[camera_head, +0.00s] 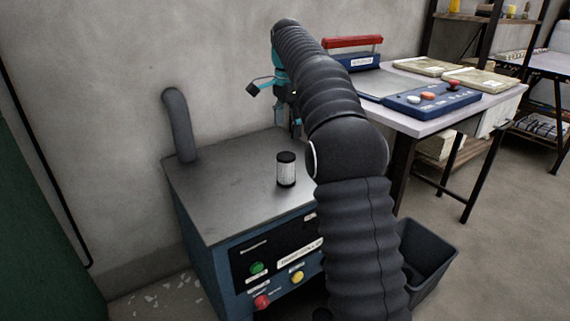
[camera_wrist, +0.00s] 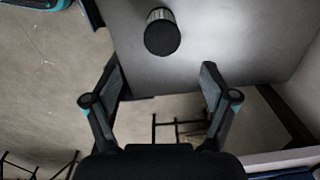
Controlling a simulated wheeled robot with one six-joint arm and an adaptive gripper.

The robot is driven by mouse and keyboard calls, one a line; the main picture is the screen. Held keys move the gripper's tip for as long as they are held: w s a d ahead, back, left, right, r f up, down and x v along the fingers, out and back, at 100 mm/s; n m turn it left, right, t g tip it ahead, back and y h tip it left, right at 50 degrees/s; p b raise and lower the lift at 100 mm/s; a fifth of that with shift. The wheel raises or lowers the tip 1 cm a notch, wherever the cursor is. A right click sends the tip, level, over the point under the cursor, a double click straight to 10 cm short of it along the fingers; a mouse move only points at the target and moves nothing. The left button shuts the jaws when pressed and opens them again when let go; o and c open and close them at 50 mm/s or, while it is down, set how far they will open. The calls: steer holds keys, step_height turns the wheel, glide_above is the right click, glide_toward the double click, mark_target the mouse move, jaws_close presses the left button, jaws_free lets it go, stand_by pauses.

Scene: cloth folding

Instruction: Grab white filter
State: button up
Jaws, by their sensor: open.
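A small upright cylinder with a pale, label-like side and black ends, the white filter (camera_head: 286,170), stands on the metal top of a blue machine. It also shows in the wrist view (camera_wrist: 162,36), where its dark end faces the camera, at the top and a little left of centre. My gripper (camera_wrist: 160,78) is open and empty, its two fingers spread wide. The filter lies beyond the fingertips, apart from them. In the head view my gripper is mostly hidden behind my arm; teal parts of it show above and behind the filter.
The machine top (camera_head: 225,190) is otherwise clear around the filter. A grey pipe (camera_head: 180,125) rises at its back left. A table (camera_head: 490,100) with a blue press stands to the right. A dark bin (camera_head: 428,255) is on the floor.

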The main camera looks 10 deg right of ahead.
mark_target(287, 155)
steer(key=shift+w+f, duration=0.35)
steer(key=shift+w, duration=0.1)
step_height(287, 155, down, 8)
steer(key=b, duration=0.2)
steer(key=shift+b, duration=0.4)
steer(key=shift+s+f+b, duration=0.15)
steer(key=shift+f+b, duration=0.25)
steer(key=shift+f, duration=0.95)
steer(key=shift+s+f+b, duration=0.1)
steer(key=shift+f+b, duration=0.3)
steer(key=shift+f, duration=0.95)
steer(key=c, duration=1.3)
